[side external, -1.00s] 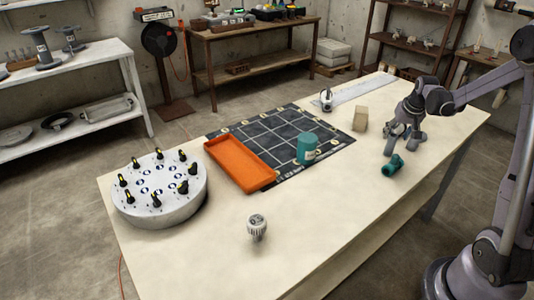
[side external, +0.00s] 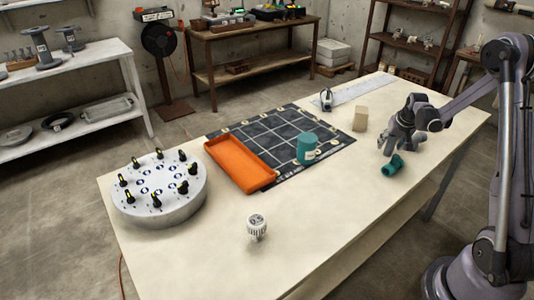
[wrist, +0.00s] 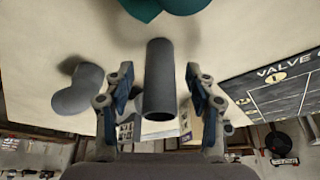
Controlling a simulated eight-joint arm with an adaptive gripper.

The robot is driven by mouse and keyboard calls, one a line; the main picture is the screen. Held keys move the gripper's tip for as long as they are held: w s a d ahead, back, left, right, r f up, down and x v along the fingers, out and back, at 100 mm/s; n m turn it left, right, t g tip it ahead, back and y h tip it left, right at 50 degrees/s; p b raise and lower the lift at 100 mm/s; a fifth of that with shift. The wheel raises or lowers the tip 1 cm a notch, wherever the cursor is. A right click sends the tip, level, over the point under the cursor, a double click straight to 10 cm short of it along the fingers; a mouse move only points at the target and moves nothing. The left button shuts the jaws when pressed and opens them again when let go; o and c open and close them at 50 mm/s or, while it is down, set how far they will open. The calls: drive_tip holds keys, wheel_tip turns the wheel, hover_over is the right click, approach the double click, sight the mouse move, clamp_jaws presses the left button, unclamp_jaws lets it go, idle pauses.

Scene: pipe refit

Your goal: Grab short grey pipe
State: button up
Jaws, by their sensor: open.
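The short grey pipe (wrist: 158,75) is a plain straight cylinder in the middle of the wrist view, its open end toward the lower edge. My gripper (wrist: 159,72) is open, with one finger on each side of the pipe and visible gaps to both. In the side external view my gripper (side external: 397,146) is low over the right part of the table, tilted, just behind a teal fitting. The pipe cannot be made out in that view, where my gripper covers the spot. Whether the fingers reach down to the pipe's height is unclear.
A grey elbow (wrist: 75,92) lies left of the pipe in the wrist view. The teal fitting (side external: 393,166) is close to my gripper. The front table is mostly clear.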

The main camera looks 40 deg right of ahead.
drive_tip(key=c, duration=1.1)
drive_tip(key=shift+r, duration=0.15)
